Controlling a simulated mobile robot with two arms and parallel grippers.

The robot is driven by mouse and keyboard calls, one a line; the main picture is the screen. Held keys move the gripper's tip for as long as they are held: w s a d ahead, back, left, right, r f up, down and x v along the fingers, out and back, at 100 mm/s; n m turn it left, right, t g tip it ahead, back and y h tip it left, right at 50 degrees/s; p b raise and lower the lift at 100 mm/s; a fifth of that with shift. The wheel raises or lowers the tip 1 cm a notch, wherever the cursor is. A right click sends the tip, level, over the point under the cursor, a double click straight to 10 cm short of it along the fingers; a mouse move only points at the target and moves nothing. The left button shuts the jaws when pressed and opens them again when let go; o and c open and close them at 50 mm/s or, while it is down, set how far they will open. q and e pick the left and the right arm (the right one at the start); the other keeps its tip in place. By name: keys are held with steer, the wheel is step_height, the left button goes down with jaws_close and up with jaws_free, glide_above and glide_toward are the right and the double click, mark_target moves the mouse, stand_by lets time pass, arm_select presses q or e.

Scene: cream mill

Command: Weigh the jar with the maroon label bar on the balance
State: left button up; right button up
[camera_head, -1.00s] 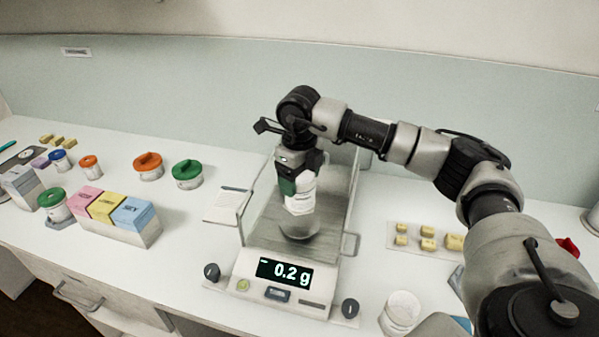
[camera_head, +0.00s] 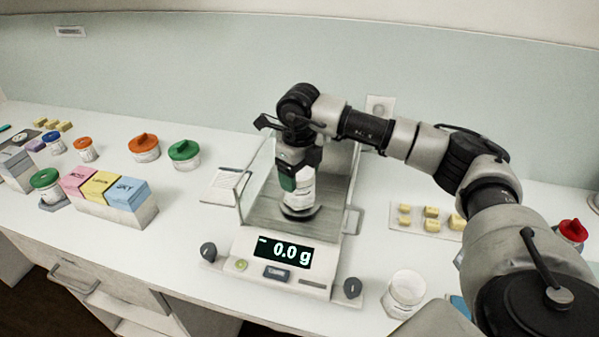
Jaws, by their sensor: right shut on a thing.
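The balance (camera_head: 262,271) stands on the bench in the middle, with clear side panels around its weighing space. Its display (camera_head: 284,252) reads -0.0 g. My right gripper (camera_head: 296,172) is inside this space, shut on a white jar (camera_head: 300,198) with a green part at its left side. The jar is upright over the round pan (camera_head: 300,214), with its base at or just above it; I cannot tell if they touch. No maroon bar shows on the jar's visible side. My left gripper is out of view.
A white open-looking jar (camera_head: 407,290) stands right of the balance. Small yellow blocks (camera_head: 431,212) lie on a pale sheet behind it. Left are pink, yellow and blue boxes (camera_head: 103,192), jars with green (camera_head: 184,150) and orange lids (camera_head: 143,143), and a paper card (camera_head: 222,186).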

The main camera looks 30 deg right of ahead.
steer(key=shift+f, duration=0.25)
steer(key=o, duration=1)
step_height(320, 180, up, 11)
steer(key=b, duration=0.2)
steer(key=shift+f, duration=0.1)
